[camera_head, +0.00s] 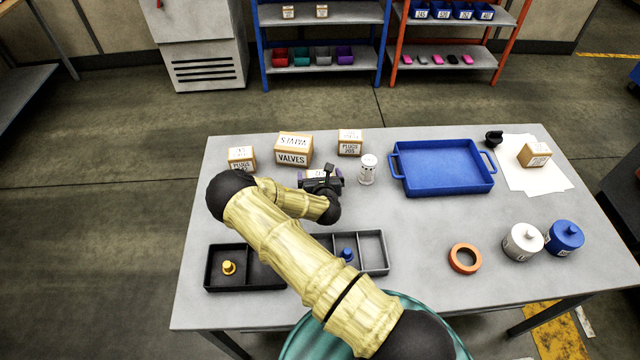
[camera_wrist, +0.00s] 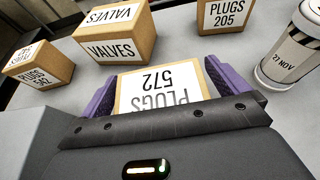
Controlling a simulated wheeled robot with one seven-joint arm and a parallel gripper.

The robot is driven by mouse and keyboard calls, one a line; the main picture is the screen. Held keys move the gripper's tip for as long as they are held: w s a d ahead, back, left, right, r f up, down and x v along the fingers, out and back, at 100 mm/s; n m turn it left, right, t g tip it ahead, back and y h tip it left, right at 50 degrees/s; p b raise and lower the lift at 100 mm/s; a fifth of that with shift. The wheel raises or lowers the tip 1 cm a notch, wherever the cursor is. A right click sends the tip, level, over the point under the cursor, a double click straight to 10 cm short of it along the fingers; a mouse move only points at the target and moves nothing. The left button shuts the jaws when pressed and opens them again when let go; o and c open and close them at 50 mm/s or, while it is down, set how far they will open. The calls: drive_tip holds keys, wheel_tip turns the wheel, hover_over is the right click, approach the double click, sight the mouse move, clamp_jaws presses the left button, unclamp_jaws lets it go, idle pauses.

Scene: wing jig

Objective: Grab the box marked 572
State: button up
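The box marked PLUGS 572 (camera_wrist: 158,82) is a small cardboard box with a white label on top, upside down in the wrist view. In the head view only a bit of the box (camera_head: 316,173) shows behind my gripper (camera_head: 322,183). In the wrist view my gripper (camera_wrist: 162,85) has its two purple fingers apart, one on each side of the box. A narrow gap seems to show between each fingertip and the box. The near part of the box is hidden by the gripper body.
The VALVES box (camera_head: 292,150), PLUGS 205 box (camera_head: 350,143) and PLUGS 542 box (camera_head: 241,158) stand close by. A white canister (camera_head: 368,169) stands to the right. A blue tray (camera_head: 442,188) lies farther right. A dark divided tray (camera_head: 374,268) lies nearer me.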

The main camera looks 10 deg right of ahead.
drive_tip(key=c, duration=1)
drive_tip(key=shift+c, duration=0.2)
drive_tip(key=shift+r, duration=0.1)
wheel_tip(320, 180, up, 10)
drive_tip(key=shift+f+b, duration=0.1)
drive_tip(key=shift+b, duration=0.7)
